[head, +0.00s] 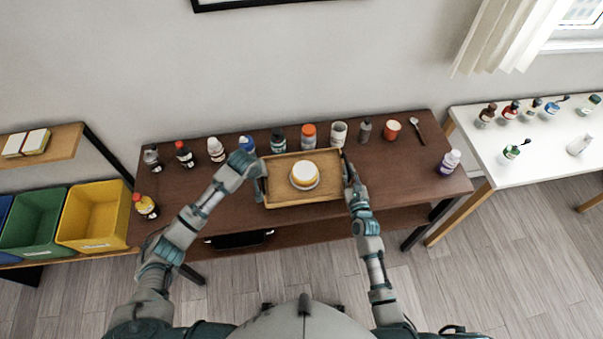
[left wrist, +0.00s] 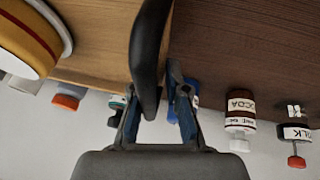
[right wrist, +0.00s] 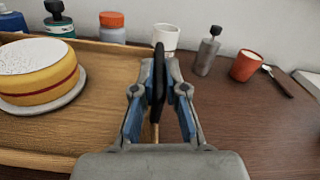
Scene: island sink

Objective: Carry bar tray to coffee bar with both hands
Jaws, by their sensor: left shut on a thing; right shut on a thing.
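The wooden bar tray (head: 285,203) is at the middle of the dark brown table, over or on its top; I cannot tell if it touches. A round yellow cake with a white top (head: 304,174) sits on a grey plate on the tray. My left gripper (head: 262,186) is at the tray's left side, and in the left wrist view it is shut on a black handle (left wrist: 150,55). My right gripper (head: 348,180) is at the tray's right side, shut on the other black handle (right wrist: 158,80). The cake also shows in the right wrist view (right wrist: 40,75).
Several bottles and jars line the table's (head: 400,190) back edge, with a red cup (head: 392,130) and a spoon (head: 416,130) at right. A purple-labelled bottle (head: 449,162) stands at the right end. A white table (head: 540,165) with bottles is at right; bins (head: 93,215) are at left.

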